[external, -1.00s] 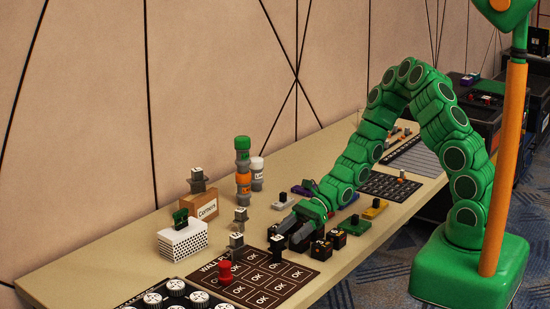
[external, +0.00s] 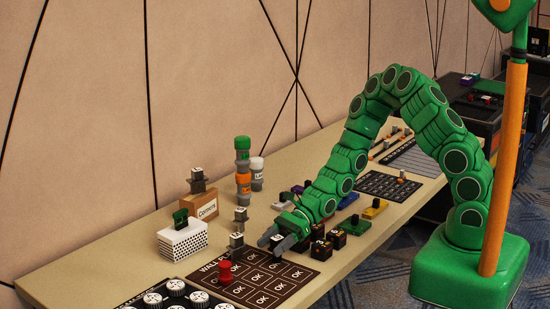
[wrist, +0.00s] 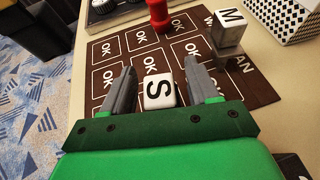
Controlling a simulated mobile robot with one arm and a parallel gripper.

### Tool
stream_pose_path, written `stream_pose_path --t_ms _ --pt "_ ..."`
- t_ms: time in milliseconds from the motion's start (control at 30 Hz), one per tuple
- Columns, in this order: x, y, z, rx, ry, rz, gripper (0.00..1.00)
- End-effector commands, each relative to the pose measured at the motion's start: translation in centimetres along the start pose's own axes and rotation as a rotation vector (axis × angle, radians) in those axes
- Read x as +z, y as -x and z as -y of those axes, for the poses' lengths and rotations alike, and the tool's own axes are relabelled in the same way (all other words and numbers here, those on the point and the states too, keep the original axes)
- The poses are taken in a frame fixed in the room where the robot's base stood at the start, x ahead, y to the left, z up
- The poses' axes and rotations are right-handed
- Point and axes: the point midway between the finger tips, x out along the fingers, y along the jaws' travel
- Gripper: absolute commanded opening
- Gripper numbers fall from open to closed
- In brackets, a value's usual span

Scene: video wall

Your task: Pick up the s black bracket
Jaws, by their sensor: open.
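The S black bracket shows in the wrist view as a white block top (wrist: 159,94) marked S, between the two fingers of my gripper (wrist: 160,66). Its lower body is mostly hidden. My gripper is open, with one grey finger on each side of it and a visible gap at the right finger. I cannot tell whether the left finger touches it.
The dark WALL PLAN mat (external: 262,281) with OK squares carries a red peg (external: 225,272). A grey bracket marked M (wrist: 229,30) stands at its edge. Black blocks (external: 337,239) stand close beside my gripper. A white perforated box (external: 183,241) is farther left.

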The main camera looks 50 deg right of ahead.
Motion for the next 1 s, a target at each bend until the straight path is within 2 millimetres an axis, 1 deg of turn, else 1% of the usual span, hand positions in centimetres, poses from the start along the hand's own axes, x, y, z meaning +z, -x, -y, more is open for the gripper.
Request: stream_pose_path --t_ms 300,367,700,1000 --pt "-0.03 -0.25 0.02 -0.001 0.0 0.0 0.6" --pt "-0.03 -0.24 0.03 -0.001 0.0 0.0 0.52" --pt "-0.04 -0.23 0.04 -0.001 0.0 0.0 0.0" --pt "0.08 -0.19 0.05 -0.001 0.0 0.0 0.0"
